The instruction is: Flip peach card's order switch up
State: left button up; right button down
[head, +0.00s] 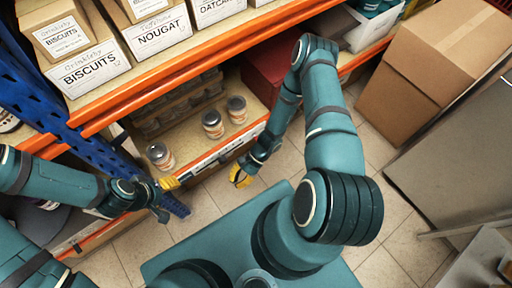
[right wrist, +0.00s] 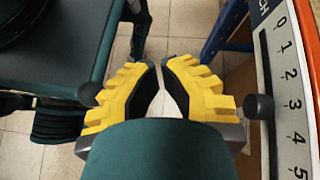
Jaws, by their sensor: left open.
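A white card (head: 222,147) runs along the front edge of the lower shelf in the head view, its print too small to read. In the right wrist view, a white card (right wrist: 287,90) at the right edge shows a scale from 0 to 5 and lettering ending in "CH".
Jars (head: 212,123) stand on the lower shelf behind the card. A blue upright (head: 95,145) stands at the left. Boxes of biscuits (head: 90,70) and nougat (head: 158,35) fill the upper shelf. Large cardboard boxes (head: 425,70) stand right. Tiled floor (head: 205,200) shows between my base and the shelf.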

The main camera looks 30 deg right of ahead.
jog(key=w+d+f+m+t+y, duration=0.1)
jog(key=w+d+f+m+t, duration=0.5)
jog(key=f+m+t, duration=0.5)
jog(key=s+d+f+m+t+h, duration=0.2)
jog(key=d+m+t+h, duration=0.7)
jog(key=d+t+h, duration=0.1)
jog(key=shift+s+d, duration=0.3)
jog(key=shift+f, duration=0.1)
jog(key=w+a+b, duration=0.1)
jog(key=w, duration=0.9)
jog(key=r, duration=0.1)
jog(key=s+r, duration=0.1)
jog(key=r, duration=0.2)
jog(key=shift+s+d+r, duration=0.1)
jog(key=shift+s+r, duration=0.15)
jog(key=shift+s, duration=0.05)
jog(key=shift+d+p, duration=0.1)
jog(key=shift+p, duration=0.2)
